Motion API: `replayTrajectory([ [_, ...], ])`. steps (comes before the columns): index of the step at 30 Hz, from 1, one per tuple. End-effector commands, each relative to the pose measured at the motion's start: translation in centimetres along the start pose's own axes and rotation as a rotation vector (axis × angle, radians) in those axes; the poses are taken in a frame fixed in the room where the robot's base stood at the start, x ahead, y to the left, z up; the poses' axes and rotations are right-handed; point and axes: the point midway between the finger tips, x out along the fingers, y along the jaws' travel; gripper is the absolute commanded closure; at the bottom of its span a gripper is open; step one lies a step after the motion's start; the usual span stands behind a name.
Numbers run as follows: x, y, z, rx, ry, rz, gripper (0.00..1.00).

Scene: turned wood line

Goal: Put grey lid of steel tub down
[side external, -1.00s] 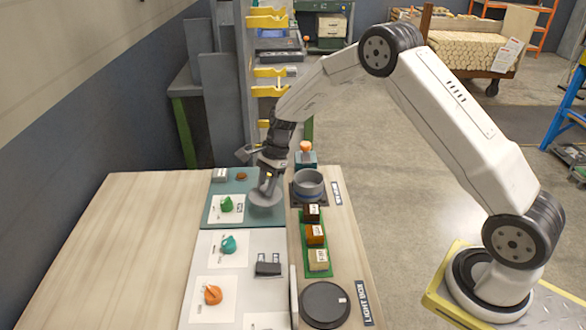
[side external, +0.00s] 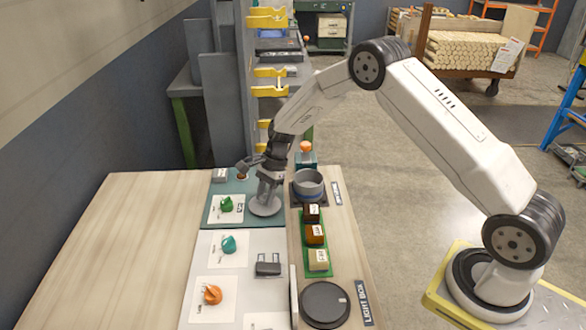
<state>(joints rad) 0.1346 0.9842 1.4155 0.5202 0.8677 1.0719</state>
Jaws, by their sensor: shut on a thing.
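The grey lid (side external: 264,207) is a flat round disc at the right side of the teal mat (side external: 218,187). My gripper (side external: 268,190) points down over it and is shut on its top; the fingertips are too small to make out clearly. The lid looks level and at or very near the mat surface; I cannot tell whether it touches. The steel tub (side external: 309,185) stands just right of the lid on a dark square base, with its open top showing.
A green knob-like piece (side external: 226,204) on a white card lies left of the lid. A green tray (side external: 318,272) with several small blocks is in front of the tub. A black round plate (side external: 324,304) is at the front right. The wooden table's left part is clear.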

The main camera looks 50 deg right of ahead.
Motion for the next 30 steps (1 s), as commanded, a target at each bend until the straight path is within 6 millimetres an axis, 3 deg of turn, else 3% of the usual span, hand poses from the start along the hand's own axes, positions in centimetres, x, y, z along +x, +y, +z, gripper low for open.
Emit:
replayTrajectory([
  [3,0.3,0.0,-0.1,0.000,0.000,0.000,1.00],
  [4,0.2,0.0,-0.1,0.000,0.000,0.000,0.55],
  [6,0.2,0.0,-0.1,0.000,0.000,0.000,0.33],
  [7,0.2,0.0,-0.1,0.000,0.000,0.000,0.29],
  [20,-0.1,0.0,0.0,0.000,0.000,0.000,0.29],
  [30,-3.5,0.0,0.0,0.000,0.001,-0.003,0.29],
])
